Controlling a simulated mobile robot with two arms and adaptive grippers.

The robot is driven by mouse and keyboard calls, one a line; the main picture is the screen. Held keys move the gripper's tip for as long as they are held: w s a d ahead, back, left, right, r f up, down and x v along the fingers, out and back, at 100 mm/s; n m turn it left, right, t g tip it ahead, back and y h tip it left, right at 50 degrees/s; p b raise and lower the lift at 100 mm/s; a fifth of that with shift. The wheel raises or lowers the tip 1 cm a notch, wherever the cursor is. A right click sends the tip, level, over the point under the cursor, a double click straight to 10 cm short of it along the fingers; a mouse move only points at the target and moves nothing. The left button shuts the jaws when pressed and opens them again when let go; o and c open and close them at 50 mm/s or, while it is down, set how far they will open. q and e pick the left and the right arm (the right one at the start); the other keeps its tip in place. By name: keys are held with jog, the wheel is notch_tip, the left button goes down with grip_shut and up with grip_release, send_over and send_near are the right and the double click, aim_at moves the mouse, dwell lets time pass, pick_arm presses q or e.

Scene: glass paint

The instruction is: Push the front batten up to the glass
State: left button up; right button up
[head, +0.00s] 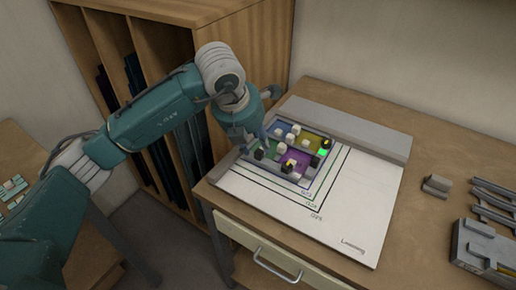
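The glass panel (297,156) lies on a white board (335,210). It has blue, green, yellow and purple fields, with several small dark and pale blocks on it. A grey strip, apparently the front batten (281,179), runs along its near edge; I cannot tell whether they touch. A wide grey bar (345,128) lies along the board's back edge. My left gripper (259,136) points down at the panel's left side. Its fingertips are small and partly hidden, so its opening and any contact are unclear. My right gripper is out of view.
Nested black outlines are printed on the board, whose front right part is clear. A small grey block (436,186), metal rails (493,198) and a grey box (482,247) are at right on the wooden table (418,225). A tall wooden rack (185,45) stands behind my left arm.

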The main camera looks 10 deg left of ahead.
pick_arm(q)
jog(key=d+v, duration=0.1)
jog(key=v, duration=0.5)
jog(key=shift+s+a+r, duration=0.25)
jog(key=shift+a+r, duration=0.15)
